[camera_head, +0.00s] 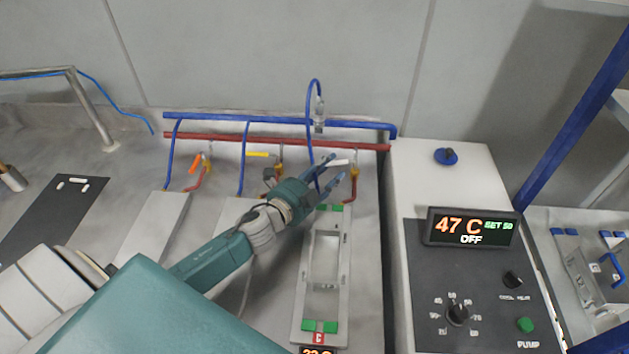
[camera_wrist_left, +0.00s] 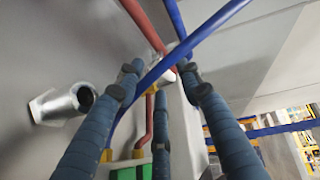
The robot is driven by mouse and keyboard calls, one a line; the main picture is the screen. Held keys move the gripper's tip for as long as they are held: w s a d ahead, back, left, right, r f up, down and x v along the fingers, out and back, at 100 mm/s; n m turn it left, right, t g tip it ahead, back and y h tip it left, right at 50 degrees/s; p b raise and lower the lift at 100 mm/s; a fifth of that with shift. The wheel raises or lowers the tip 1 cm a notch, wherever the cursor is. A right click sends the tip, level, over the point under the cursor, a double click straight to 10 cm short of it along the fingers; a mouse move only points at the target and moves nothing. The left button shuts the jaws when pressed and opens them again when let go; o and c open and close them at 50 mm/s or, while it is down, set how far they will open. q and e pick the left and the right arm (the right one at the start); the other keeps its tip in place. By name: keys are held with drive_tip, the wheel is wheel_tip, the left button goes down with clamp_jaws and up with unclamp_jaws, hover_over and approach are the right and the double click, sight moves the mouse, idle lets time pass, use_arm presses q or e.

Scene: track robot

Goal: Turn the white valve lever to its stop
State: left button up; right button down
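The white valve lever (camera_head: 340,162) is a short pale bar at the right end of the row of valves, under the red pipe. My left gripper (camera_head: 334,170) is at this lever, with its blue fingers apart on either side of the lever's area. In the left wrist view the gripper (camera_wrist_left: 160,74) has its fingers spread, and a small pale piece, perhaps the lever, shows between the tips. A blue hose crosses in front of it there and hides part of the valve. I cannot tell whether a finger touches the lever. My right gripper is in neither view.
An orange lever (camera_head: 195,163) and a yellow lever (camera_head: 257,154) sit on the valves to the left. A blue pipe (camera_head: 270,121) and a red pipe (camera_head: 230,139) run behind. A control box (camera_head: 480,300) stands on the right; its display (camera_head: 472,228) reads 47 C, OFF.

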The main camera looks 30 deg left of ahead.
use_arm(q)
drive_tip(key=s, duration=0.3)
drive_tip(key=s+r, duration=0.1)
drive_tip(key=s, duration=0.2)
drive_tip(key=s+a, duration=0.1)
drive_tip(key=s, duration=0.2)
drive_tip(key=shift+r, duration=0.15)
